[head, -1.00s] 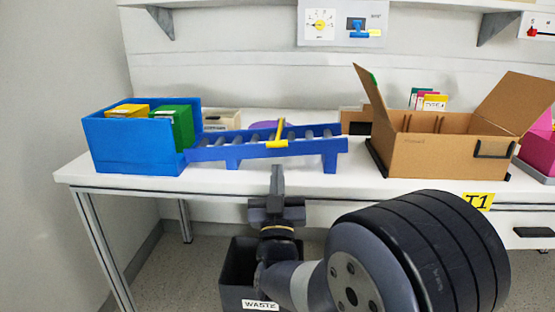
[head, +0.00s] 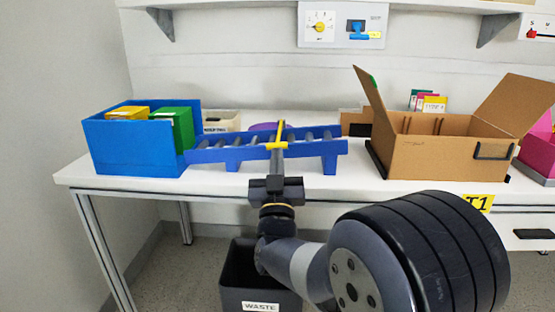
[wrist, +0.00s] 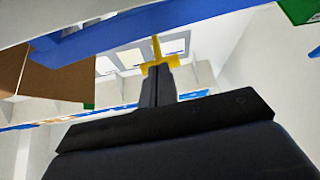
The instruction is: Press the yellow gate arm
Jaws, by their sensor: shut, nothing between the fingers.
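The yellow gate arm (head: 280,134) lies across the blue roller conveyor (head: 215,155) on the white table, with a yellow crosspiece at its front end. My gripper (head: 277,158) is shut and empty, with its fingertips at or just in front of that crosspiece. In the wrist view the yellow gate arm (wrist: 157,50) shows right beyond my closed fingertips (wrist: 157,68). Whether they touch it I cannot tell. The fingers hide part of the conveyor's front rail.
A blue bin (head: 130,150) with yellow and green boxes stands at the conveyor's left end. An open cardboard box (head: 440,150) stands to the right. A black waste bin (head: 262,292) is on the floor below. A panel with a dial (head: 320,27) hangs behind.

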